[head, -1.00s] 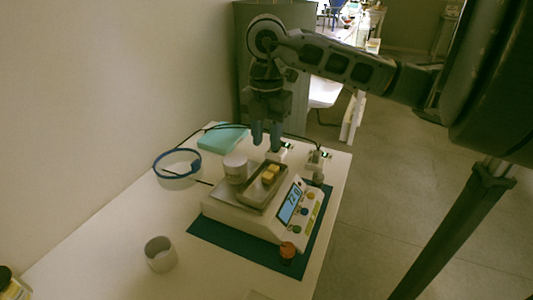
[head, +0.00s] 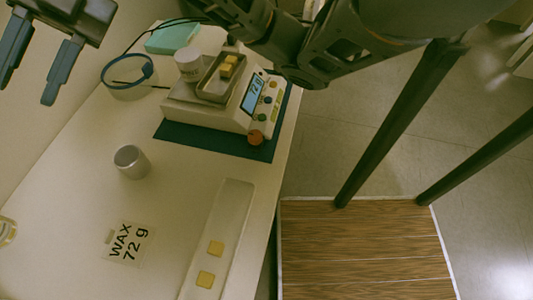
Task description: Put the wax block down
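Yellow wax blocks (head: 228,66) lie together in a metal tray (head: 210,86) on the scale (head: 203,112); how many is hard to tell. The scale's blue display (head: 252,95) appears to show 72. Two more wax blocks (head: 216,248) (head: 206,279) lie apart in a long white tray (head: 236,205) at the front. My gripper (head: 28,88) is at the top left, above and left of the scale. Its two fingers are spread, with nothing seen between them. A card (head: 127,243) reads "WAX 72 g".
A white jar (head: 188,66) stands beside the metal tray. A grey cup (head: 131,162) stands on the table (head: 75,170). An orange-brown knob-like thing (head: 255,137) is at the scale's front corner. The left-middle table is clear.

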